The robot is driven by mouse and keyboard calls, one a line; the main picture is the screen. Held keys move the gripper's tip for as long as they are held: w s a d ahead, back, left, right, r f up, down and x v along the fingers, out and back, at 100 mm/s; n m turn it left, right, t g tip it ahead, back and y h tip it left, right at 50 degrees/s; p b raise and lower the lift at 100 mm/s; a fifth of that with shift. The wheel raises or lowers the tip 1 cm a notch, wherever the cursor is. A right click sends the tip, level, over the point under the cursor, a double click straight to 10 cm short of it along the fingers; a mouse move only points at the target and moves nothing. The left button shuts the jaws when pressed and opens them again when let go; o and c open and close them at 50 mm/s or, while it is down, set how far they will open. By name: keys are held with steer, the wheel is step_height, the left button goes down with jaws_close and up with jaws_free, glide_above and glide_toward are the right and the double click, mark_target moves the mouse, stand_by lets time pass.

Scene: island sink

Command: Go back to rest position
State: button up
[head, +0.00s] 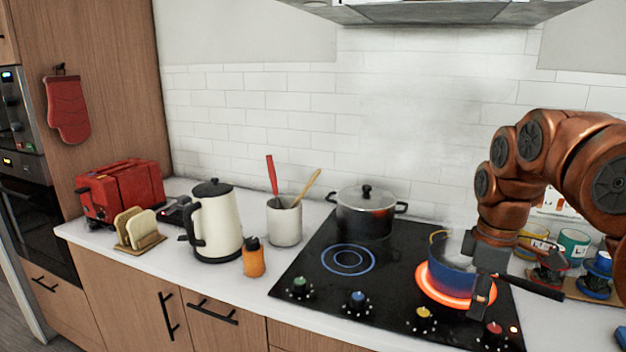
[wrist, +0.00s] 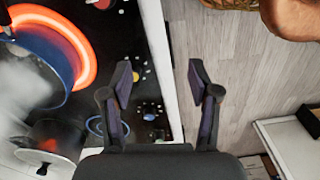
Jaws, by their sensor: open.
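My gripper (head: 483,285) hangs at the end of my copper-coloured arm at the right of the head view. It is in front of a blue pot (head: 446,277). In the wrist view my gripper (wrist: 160,82) has its two dark fingers spread apart with nothing between them, over the hob's front edge and the floor. The blue pot stands on a glowing orange burner and shows at the left of the wrist view (wrist: 58,62), apart from the fingers. My arm hides part of the pot in the head view.
A lidded black pot (head: 365,215) stands at the back of the hob (head: 315,262). Left of it are a utensil holder (head: 284,224), kettle (head: 218,225), orange bottle (head: 254,260) and red toaster (head: 122,190). Mugs (head: 573,244) stand at right. A range hood (head: 430,10) hangs above.

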steer(key=s+a+f+m+p, duration=0.1)
steer(key=s+a+m, duration=0.3)
steer(key=s, duration=0.4)
steer(key=s+a+f+m+g+p, duration=0.1)
steer(key=s+a+f+m, duration=0.2)
steer(key=s, duration=0.6)
steer(key=s+a+f+m+p, duration=0.1)
steer(key=s+a+f+m, duration=0.3)
steer(key=s, duration=0.5)
steer(key=shift+a+f+m+g, duration=0.2)
steer(key=shift+a+m+g, duration=0.1)
steer(key=shift+a, duration=0.15)
